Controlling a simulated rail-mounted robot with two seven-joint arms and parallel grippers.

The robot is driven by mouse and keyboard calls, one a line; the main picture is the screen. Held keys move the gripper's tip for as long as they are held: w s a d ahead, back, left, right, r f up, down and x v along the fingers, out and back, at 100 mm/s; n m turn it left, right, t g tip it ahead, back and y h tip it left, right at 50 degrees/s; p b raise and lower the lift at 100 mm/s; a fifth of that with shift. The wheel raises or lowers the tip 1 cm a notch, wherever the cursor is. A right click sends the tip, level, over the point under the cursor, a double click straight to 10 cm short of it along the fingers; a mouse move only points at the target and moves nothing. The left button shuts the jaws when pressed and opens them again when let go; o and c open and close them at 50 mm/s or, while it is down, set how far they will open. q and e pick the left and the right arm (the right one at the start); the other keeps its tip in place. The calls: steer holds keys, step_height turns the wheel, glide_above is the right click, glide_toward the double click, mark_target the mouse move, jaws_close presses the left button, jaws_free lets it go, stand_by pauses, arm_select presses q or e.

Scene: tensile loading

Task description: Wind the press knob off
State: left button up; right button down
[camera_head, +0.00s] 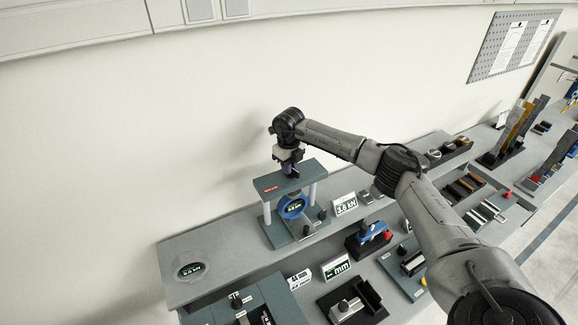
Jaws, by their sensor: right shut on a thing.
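The press (268,185) stands on the raised grey shelf near the middle of the head view. It has a dark green crossbeam on two light columns, with a round blue-rimmed gauge (292,207) showing a green readout beneath. My right gripper (291,174) reaches in from the right and points down at the top of the crossbeam. It is shut on the press knob, which is mostly hidden between the fingers; a small dark and purplish part shows there. I cannot tell how the knob sits on its screw. My left gripper is out of view.
A sign reading 3.6 kN (344,205) stands right of the press. A round display (190,269) lies to the left on the shelf. A blue device (372,232) and a black tray (325,302) are in front. The shelf left of the press is mostly clear.

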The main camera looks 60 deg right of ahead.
steer(key=c, duration=1.2)
jaws_free()
steer(key=shift+o, duration=0.2)
steer(key=shift+r, duration=0.1)
step_height(320, 180, up, 14)
steer(key=b, duration=0.2)
